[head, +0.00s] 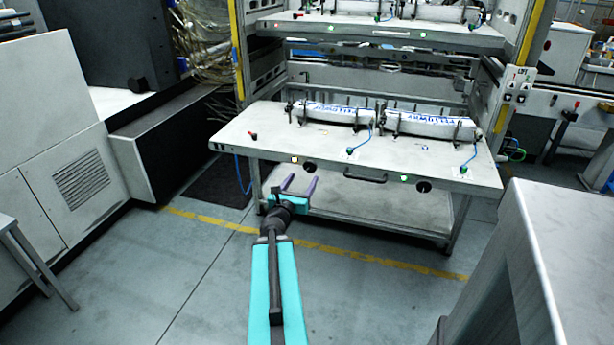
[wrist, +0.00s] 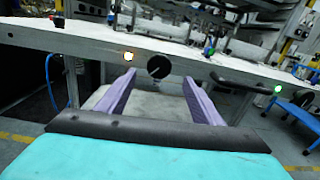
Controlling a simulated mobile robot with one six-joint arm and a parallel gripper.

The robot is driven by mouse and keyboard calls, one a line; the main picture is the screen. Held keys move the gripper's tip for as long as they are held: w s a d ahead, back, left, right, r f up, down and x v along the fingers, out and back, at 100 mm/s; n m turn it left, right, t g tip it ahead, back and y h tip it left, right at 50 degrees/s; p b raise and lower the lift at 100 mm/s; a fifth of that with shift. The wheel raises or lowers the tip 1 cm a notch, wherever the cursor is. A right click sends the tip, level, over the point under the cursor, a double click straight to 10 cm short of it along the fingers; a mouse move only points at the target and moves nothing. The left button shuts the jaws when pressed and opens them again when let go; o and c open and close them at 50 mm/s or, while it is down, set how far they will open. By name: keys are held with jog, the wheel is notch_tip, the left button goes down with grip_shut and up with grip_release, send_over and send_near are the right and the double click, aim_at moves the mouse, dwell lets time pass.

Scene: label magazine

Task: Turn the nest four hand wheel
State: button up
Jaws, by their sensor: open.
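My gripper (head: 300,184) is open and empty in front of the lower shelf's front edge. In the wrist view its two purple fingers (wrist: 158,80) point at that edge, spread apart. A dark round part (wrist: 158,66) on the front edge shows between and just beyond the fingertips; it looks like a hand wheel or a round opening, and I cannot tell which. It also shows in the head view (head: 310,166), just above the fingers. A second dark round part (head: 423,186) sits further right on the same edge. No nest number is readable.
The lower shelf (head: 270,150) carries two white rolls (head: 337,114) with blue lettering. A black handle (head: 365,178) and lit buttons (head: 404,178) sit on its front edge. A grey cabinet (head: 530,270) stands at the right. The floor before the shelf is clear.

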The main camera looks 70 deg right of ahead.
aim_at(309, 167)
jog(key=shift+d+b, duration=0.75)
jog(key=shift+b, duration=1.9)
jog(key=shift+w+d+r, duration=0.1)
jog(key=shift+d, duration=1.3)
jog(key=shift+w+d, duration=0.1)
jog(key=shift+d, duration=1.3)
